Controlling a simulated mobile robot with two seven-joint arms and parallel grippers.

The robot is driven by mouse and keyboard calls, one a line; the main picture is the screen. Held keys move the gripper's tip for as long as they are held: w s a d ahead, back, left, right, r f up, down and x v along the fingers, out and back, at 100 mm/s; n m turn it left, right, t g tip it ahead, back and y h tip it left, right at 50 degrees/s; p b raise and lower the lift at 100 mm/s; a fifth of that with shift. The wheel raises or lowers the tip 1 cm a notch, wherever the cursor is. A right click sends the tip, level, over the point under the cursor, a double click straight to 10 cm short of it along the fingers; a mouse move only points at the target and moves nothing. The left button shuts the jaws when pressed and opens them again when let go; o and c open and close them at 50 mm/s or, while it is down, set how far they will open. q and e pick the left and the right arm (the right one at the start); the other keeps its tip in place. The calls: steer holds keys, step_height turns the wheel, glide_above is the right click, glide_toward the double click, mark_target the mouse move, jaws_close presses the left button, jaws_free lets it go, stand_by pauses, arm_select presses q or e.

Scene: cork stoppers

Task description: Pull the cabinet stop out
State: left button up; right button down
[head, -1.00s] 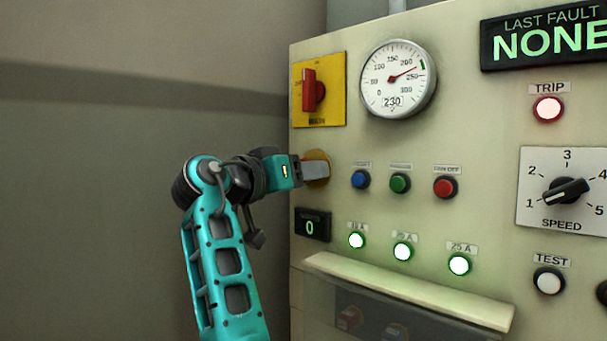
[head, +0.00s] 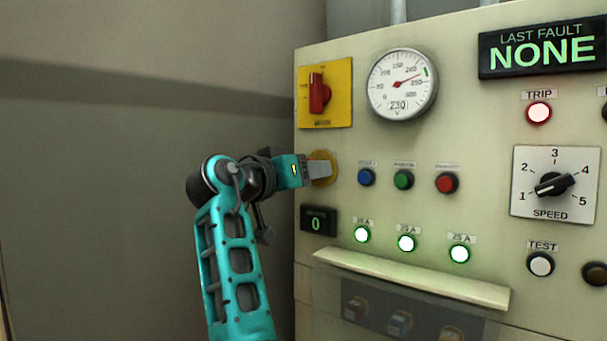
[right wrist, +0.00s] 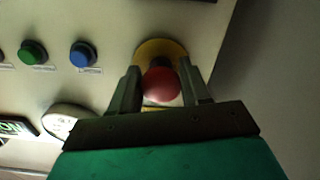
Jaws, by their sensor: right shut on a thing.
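The cabinet stop is a red round knob (right wrist: 161,86) on a yellow disc (head: 327,157) at the left side of the panel. In the right wrist view it lies between the two fingers of my right gripper (right wrist: 162,92). That gripper (head: 319,170) is shut on the knob, its fingers up against the panel. My left gripper is in neither current view.
A red rotary switch (head: 319,93) on a yellow plate and a round gauge (head: 402,84) sit above. Blue (head: 366,177), green (head: 404,179) and red (head: 447,182) buttons are to the right. A counter (head: 318,221) and a ledge (head: 410,278) are below. Left of the cabinet is clear.

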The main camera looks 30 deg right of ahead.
steer(key=shift+a+f, duration=0.15)
steer(key=shift+f, duration=0.05)
steer(key=c, duration=1)
jaws_free()
steer(key=o, duration=0.3)
steer(key=shift+s+a+r, duration=0.1)
steer(key=shift+a+r, duration=0.05)
steer(key=shift+a, duration=0.05)
steer(key=shift+o, duration=0.6)
steer(key=shift+d, duration=0.15)
steer(key=b+v, duration=0.1)
steer(key=v, duration=1.2)
steer(key=shift+b, duration=0.35)
steer(key=shift+d, duration=0.1)
